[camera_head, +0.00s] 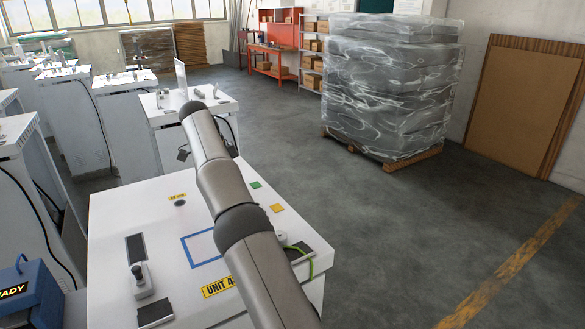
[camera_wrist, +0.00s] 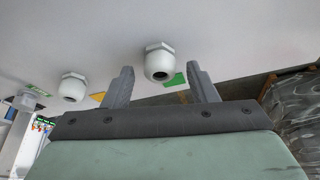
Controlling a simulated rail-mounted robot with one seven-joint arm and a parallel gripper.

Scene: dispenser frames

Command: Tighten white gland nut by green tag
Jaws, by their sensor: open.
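In the wrist view, a white gland nut (camera_wrist: 159,64) with a hexagonal base and a dark round opening sits on a pale panel. A green tag (camera_wrist: 175,80) is right beside it. My gripper (camera_wrist: 160,68) is open, with one finger on either side of this nut in the picture. Gaps show on both sides; I cannot tell how deep the nut lies between the fingers. A second white gland nut (camera_wrist: 73,88) is to the left, by a yellow tag (camera_wrist: 98,96). In the head view the green tag (camera_head: 255,185) lies on the cabinet top; the gripper is not visible there.
The white cabinet (camera_head: 110,235) carries a joystick (camera_head: 140,278), a blue outlined square and a dark pad with a green cable (camera_head: 308,265). A blue box (camera_head: 30,295) stands at lower left. A wrapped pallet (camera_head: 390,85) stands beyond; the floor between is clear.

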